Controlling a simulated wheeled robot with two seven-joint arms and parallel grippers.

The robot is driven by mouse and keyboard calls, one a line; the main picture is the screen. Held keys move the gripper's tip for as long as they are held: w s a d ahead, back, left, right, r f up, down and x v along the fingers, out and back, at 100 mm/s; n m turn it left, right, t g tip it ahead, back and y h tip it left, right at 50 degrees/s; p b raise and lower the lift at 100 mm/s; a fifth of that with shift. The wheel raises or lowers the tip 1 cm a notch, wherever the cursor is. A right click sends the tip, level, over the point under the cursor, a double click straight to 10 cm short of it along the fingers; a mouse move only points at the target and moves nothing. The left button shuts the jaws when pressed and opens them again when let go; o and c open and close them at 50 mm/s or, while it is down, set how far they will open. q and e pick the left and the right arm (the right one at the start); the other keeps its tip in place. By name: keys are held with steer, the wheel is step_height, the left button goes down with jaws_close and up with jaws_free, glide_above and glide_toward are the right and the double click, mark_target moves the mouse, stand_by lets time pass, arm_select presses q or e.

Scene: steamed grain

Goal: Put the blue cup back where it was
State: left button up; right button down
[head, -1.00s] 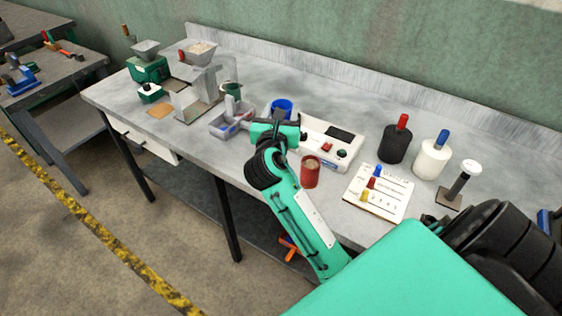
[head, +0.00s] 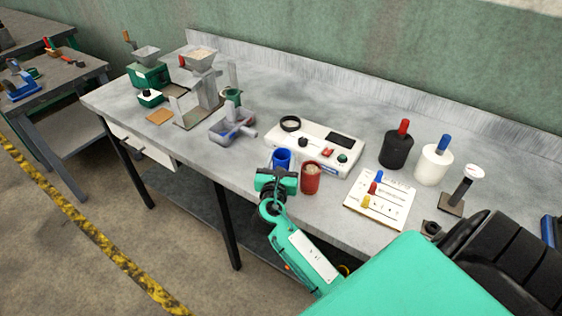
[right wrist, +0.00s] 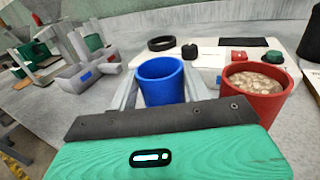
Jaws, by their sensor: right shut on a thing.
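The blue cup (head: 282,158) is upright near the table's front edge, just left of the red cup. It looks empty inside in the right wrist view (right wrist: 160,80). My right gripper (head: 280,170) is shut on the blue cup, with a finger on each side of it (right wrist: 160,97). I cannot tell whether the cup's base touches the table. The red cup (head: 311,178) holds a pale grain and stands close on the right; it also shows in the right wrist view (right wrist: 257,104). My left gripper is not in view.
A white device (head: 325,146) with a black ring (head: 290,123) on its left part stands behind the cups. A grey divided tray (head: 228,130) lies to the left. A card with colored pegs (head: 370,207), a black bottle (head: 395,150) and a white bottle (head: 432,165) are to the right.

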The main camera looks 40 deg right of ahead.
steer(key=shift+f, duration=0.15)
steer(key=c, duration=0.7)
jaws_free()
steer(key=shift+o, duration=0.2)
steer(key=shift+s+a, duration=0.15)
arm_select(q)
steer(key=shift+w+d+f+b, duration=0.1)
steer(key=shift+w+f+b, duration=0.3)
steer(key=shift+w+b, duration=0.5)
arm_select(e)
steer(key=v, duration=1.1)
steer(key=shift+s+a+r, duration=0.15)
steer(key=shift+a+r, duration=0.05)
steer(key=shift+r, duration=0.05)
